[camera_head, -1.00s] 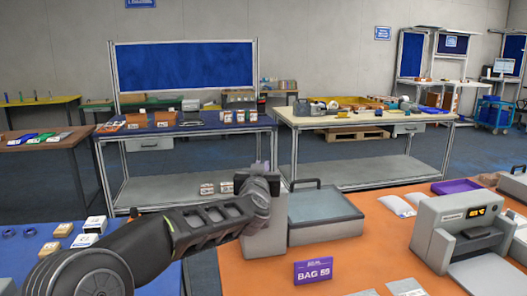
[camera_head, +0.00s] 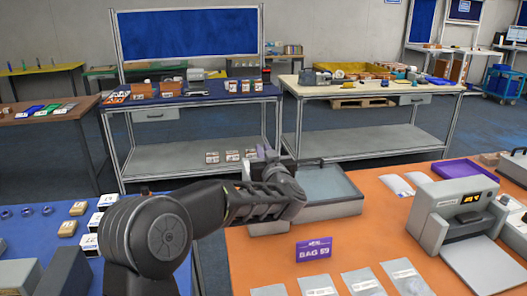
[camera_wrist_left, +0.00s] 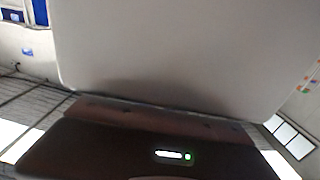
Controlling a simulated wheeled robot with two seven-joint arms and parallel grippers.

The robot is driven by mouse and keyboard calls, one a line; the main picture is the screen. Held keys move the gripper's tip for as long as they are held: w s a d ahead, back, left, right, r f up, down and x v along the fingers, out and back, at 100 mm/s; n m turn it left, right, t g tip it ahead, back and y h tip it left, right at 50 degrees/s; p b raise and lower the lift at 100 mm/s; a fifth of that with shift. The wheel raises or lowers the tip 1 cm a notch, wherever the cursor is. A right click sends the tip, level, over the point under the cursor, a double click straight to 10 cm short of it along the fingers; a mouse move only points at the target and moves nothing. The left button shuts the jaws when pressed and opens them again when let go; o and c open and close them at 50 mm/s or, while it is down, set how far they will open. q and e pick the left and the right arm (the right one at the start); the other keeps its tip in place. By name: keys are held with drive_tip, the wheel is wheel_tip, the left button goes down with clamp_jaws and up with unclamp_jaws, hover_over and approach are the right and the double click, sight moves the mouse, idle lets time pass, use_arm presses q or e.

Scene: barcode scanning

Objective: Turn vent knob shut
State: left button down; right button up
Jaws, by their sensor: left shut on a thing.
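The grey machine has a flat lid section (camera_head: 330,186) and a grey block (camera_head: 268,229) at its left end, on the orange table. My left gripper (camera_head: 268,160) is over the top of this block, and the hand hides that part of it. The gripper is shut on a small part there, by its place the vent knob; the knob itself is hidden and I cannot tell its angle. In the left wrist view a broad pale grey surface (camera_wrist_left: 180,60) fills the upper middle, above a dark body with a small green light. My right gripper is not in view.
A purple sign reading BAG (camera_head: 314,249) stands in front of the machine. Flat grey pouches (camera_head: 362,281) lie along the table's front. A grey printer-like device (camera_head: 452,212) stands at right. The blue table (camera_head: 35,229) at left carries small boxes.

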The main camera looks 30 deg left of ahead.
use_arm(q)
drive_tip(key=c, duration=1.5)
unclamp_jaws()
drive_tip(key=shift+b+v, duration=0.8)
drive_tip(key=shift+v, duration=3.05)
